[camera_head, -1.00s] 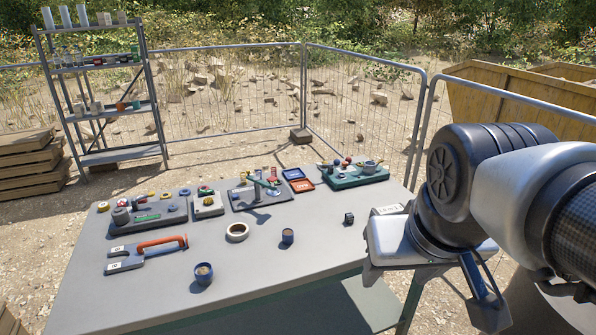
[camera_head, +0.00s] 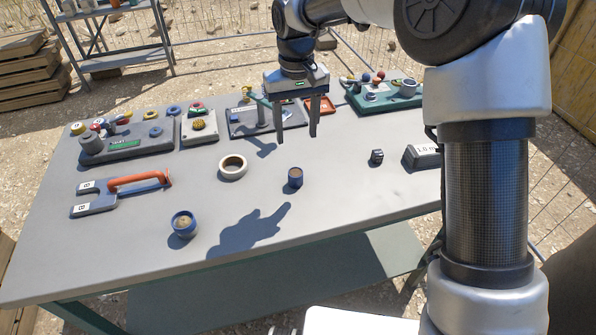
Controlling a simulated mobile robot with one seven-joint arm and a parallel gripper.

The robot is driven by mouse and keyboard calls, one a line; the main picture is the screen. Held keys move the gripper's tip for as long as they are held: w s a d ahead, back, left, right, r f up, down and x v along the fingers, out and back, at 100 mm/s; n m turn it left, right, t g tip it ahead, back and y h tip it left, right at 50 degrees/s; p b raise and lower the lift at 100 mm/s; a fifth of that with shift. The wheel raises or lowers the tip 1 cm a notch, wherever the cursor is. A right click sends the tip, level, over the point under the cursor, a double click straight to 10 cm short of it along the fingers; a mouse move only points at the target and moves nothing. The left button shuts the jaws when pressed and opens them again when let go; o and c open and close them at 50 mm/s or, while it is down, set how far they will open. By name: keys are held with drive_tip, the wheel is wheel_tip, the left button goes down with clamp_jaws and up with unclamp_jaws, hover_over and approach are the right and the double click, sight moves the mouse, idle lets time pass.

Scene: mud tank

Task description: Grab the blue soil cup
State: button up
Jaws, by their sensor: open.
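Two blue cups with brown contents stand upright on the grey table. The larger blue cup (camera_head: 184,226) is near the front edge at left. The smaller, darker blue cup (camera_head: 295,179) stands near the table's middle. I cannot tell which of them is the task's soil cup. My gripper (camera_head: 297,138) points down with its two fingers apart and nothing between them. It hangs above the table, higher in the picture than the smaller cup and apart from it.
A U-shaped piece with an orange handle (camera_head: 140,181) lies at left. Several device panels line the back. The front middle of the table (camera_head: 330,215) is clear.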

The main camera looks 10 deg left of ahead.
hover_over(296, 174)
drive_tip(key=f, duration=1)
drive_tip(key=shift+s+d+f+b, duration=0.1)
drive_tip(key=shift+s+d+b, duration=0.15)
drive_tip(key=shift+b, duration=0.1)
drive_tip(key=shift+w+a+f, duration=0.15)
drive_tip(key=shift+a+f, duration=0.05)
drive_tip(key=shift+f, duration=1.3)
drive_tip(key=shift+w+a+f, duration=0.1)
drive_tip(key=shift+a+f, duration=0.05)
drive_tip(key=shift+f, duration=1.35)
drive_tip(key=c, duration=1.1)
drive_tip(key=shift+r, duration=0.1)
